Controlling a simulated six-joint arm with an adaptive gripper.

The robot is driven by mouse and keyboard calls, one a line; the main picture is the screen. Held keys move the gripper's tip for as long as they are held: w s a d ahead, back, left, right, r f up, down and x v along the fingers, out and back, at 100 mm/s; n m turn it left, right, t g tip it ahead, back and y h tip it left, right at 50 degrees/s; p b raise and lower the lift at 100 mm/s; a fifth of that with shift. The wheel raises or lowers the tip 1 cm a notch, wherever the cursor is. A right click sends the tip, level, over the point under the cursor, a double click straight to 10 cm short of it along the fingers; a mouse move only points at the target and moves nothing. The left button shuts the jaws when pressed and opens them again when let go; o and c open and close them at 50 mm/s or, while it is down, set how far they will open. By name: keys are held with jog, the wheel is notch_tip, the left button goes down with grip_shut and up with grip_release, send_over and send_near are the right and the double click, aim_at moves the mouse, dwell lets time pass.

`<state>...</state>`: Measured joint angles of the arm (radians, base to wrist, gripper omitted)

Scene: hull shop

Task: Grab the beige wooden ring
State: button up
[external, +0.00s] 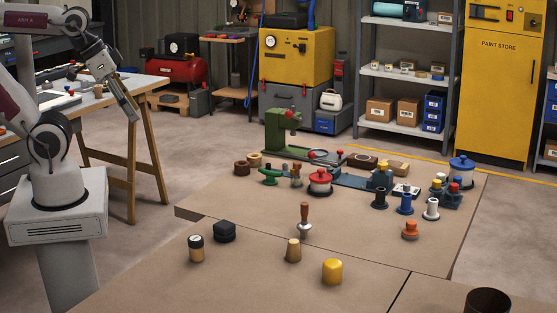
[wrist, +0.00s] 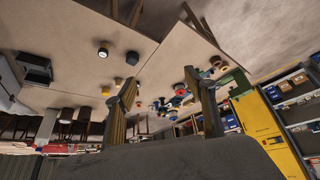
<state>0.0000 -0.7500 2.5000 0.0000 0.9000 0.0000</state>
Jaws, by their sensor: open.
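A small beige wooden ring (external: 254,160) lies at the far left part of the brown worktop in the external view, just behind a darker brown ring (external: 242,168). I cannot pick the beige ring out among the small objects in the wrist view. My gripper (external: 130,108) is at the left, raised well away from the ring and tilted downward. In the wrist view my gripper (wrist: 160,80) shows two spread fingers with nothing between them.
A green press (external: 284,130) stands behind the rings. A green-handled piece (external: 270,177) and red-topped tin (external: 320,182) are to their right. A black knob (external: 224,231) and cork-coloured jar (external: 196,248) stand nearer. A wooden-legged bench (external: 130,160) is beside my arm.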

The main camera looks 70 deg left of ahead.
jog(key=w+a+f+n+t+y, duration=0.1)
jog(key=w+a+f, duration=0.15)
jog(key=w, duration=0.65)
jog(key=w+a+f+n+t, duration=0.15)
jog(key=w+a, duration=0.25)
jog(key=w, duration=0.5)
jog(key=w+a+f+n+t+y, duration=0.1)
jog(key=w+a+f, duration=0.25)
jog(key=w, duration=0.45)
jog(key=n+t+y, duration=0.3)
jog(key=y, duration=0.1)
send_near(250, 157)
jog(key=w, duration=0.3)
jog(key=shift+a+f+m, duration=0.15)
jog(key=shift+f+m, duration=0.05)
jog(key=shift+m, duration=0.05)
jog(key=shift+s+a+f+y, duration=0.2)
jog(key=shift+a+f+y, duration=0.1)
jog(key=shift+y, duration=0.1)
jog(key=shift+g+x, duration=0.25)
jog(key=shift+x, duration=1.05)
